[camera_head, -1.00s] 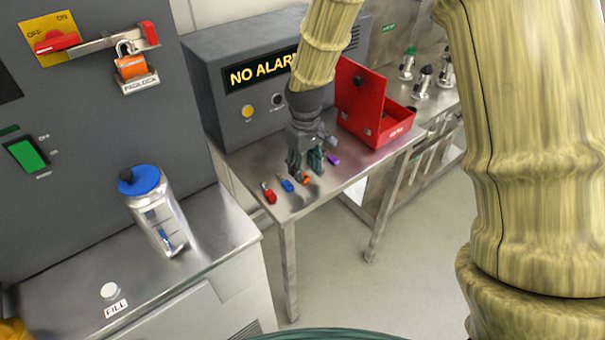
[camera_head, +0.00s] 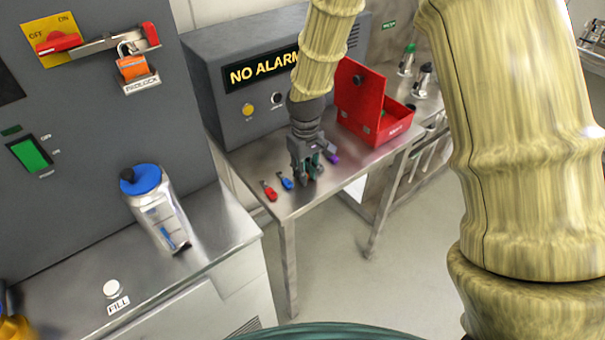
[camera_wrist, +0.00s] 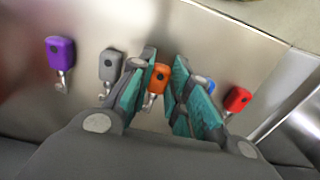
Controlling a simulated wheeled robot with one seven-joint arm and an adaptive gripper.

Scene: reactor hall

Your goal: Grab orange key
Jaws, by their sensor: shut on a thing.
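The orange key (camera_wrist: 158,78) is between my gripper's teal-padded fingers in the wrist view, over the steel table. My gripper (camera_wrist: 160,92) is shut on it. In the head view my gripper (camera_head: 307,173) points down at the table's front part, and its fingers hide the orange key there. Whether the key still touches the table I cannot tell.
Blue (camera_head: 287,183) and red (camera_head: 270,192) keys lie left of my gripper; a purple key (camera_head: 332,157) and a grey key (camera_wrist: 110,65) lie on its other side. A red open box (camera_head: 370,130) stands behind. A grey alarm panel (camera_head: 250,90) stands at the back left.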

